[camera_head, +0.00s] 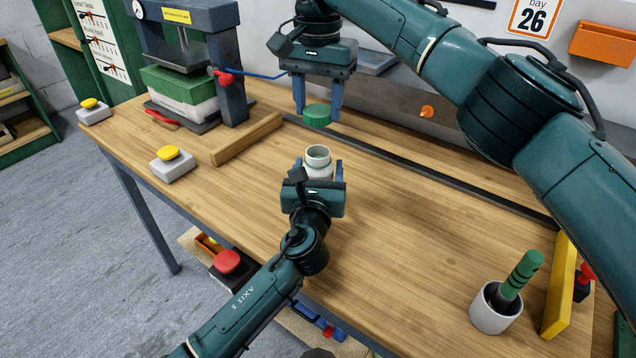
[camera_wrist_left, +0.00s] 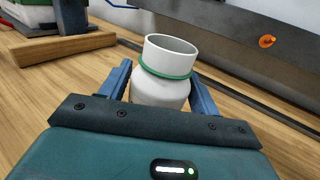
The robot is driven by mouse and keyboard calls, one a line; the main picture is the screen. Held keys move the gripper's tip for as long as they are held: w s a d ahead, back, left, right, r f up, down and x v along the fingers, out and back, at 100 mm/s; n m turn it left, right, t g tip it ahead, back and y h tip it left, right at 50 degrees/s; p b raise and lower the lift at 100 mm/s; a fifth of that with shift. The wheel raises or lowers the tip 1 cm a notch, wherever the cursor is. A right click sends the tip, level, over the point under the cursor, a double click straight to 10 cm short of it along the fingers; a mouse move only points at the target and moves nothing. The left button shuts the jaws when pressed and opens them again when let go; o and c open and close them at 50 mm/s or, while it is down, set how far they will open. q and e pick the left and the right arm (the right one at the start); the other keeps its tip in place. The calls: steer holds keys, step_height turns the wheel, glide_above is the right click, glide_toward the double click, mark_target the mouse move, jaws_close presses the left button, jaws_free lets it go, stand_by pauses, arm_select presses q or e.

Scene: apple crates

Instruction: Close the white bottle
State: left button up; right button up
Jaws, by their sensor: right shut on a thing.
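The white bottle (camera_head: 318,157) stands upright and open-topped on the wooden table. In the left wrist view the bottle (camera_wrist_left: 165,70) shows a green ring around its neck. My left gripper (camera_head: 320,172) has its blue fingers on either side of the bottle's body; whether both fingers touch it is hard to see. The green cap (camera_head: 317,115) is held between the finger ends of my right gripper (camera_head: 318,112), which points down. The cap is apart from the bottle, above and behind its mouth in the head view.
A press (camera_head: 190,60) stands at the back left, behind a wooden bar (camera_head: 247,139). A yellow-topped button box (camera_head: 172,165) sits at the left. A white cup (camera_head: 494,310) with a green-handled tool stands at the front right. The table's middle is clear.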

arm_select(q)
steer(key=c, duration=1)
arm_select(e)
steer(key=shift+f, duration=2.5)
steer(key=shift+f, duration=0.9)
steer(key=shift+f, duration=0.6)
